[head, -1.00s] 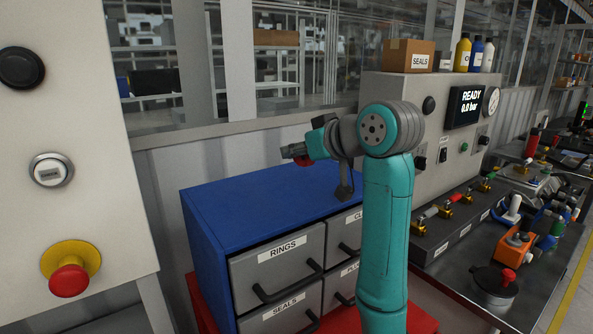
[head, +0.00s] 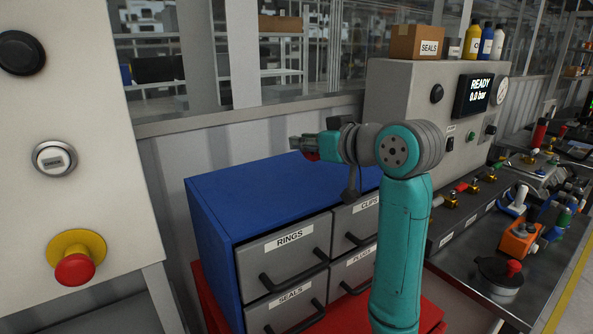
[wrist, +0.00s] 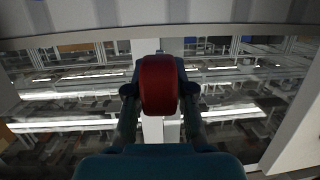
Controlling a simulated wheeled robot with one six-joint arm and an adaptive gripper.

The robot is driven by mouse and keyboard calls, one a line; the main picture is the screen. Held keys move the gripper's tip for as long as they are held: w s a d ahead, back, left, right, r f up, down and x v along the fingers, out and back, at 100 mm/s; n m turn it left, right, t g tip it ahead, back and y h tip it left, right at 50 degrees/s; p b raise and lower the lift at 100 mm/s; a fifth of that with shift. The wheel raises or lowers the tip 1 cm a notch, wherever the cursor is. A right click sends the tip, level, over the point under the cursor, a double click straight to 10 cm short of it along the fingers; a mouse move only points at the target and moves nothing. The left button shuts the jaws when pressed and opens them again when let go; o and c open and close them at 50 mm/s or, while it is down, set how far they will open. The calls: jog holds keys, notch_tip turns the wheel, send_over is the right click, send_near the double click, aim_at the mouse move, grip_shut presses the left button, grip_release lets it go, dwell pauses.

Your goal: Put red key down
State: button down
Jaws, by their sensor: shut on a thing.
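The red key (wrist: 160,86) shows in the wrist view as a rounded red piece between the fingertips of my gripper (wrist: 160,90). My gripper is shut on it. In the head view my gripper (head: 303,147) points left, above the back part of the blue cabinet top (head: 265,195). Only a small bit of red shows under the fingers there. The key is held up, and the rest of its shape is hidden by the fingers.
The cabinet has grey drawers, with RINGS (head: 285,255) at upper left. A panel with a red button (head: 75,269) stands at left. At right are a grey console with a READY display (head: 480,94) and a crowded bench (head: 450,258). The cabinet top looks clear.

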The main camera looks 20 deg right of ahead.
aim_at(305, 185)
jog(key=shift+f, duration=3.2)
jog(key=c, duration=1)
grip_release()
jog(key=shift+f, duration=0.15)
